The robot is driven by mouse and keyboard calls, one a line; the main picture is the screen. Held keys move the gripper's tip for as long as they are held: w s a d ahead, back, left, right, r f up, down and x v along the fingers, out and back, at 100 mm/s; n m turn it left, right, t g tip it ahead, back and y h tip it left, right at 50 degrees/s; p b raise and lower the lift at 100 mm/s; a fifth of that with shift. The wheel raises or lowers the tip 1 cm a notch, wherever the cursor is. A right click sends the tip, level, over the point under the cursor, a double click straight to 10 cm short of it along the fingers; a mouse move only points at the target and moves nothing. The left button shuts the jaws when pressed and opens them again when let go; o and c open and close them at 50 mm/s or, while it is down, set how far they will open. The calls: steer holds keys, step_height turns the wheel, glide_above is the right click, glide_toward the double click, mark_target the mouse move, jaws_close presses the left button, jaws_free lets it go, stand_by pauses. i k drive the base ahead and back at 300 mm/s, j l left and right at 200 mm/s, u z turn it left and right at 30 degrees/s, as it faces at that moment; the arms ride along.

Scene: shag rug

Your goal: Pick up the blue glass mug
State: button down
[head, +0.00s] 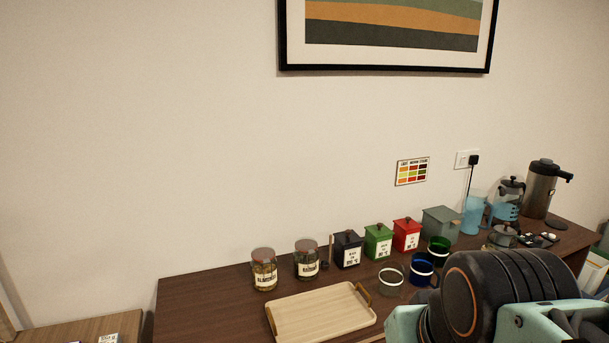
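The blue glass mug (422,270) stands upright on the dark wooden counter in the head view, right of centre. A clear glass mug (391,276) is just to its left, and a green glass mug (438,249) is just behind it to the right. Part of my arm, black and teal, fills the lower right and comes close to the blue mug's right side in the picture. My gripper is not in view, so its state and its distance from the mug are hidden.
A wooden tray (318,312) lies left of the mugs. Behind are two labelled jars (264,270), black, green and red canisters (378,242) and a grey-green box (441,224). A blue pitcher (473,214), a French press (508,199) and a tall dispenser (539,190) stand at right.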

mark_target(426, 274)
steer(key=z, duration=0.6)
steer(key=i+l+u, duration=0.5)
steer(key=i+l, duration=0.3)
steer(key=l, duration=0.1)
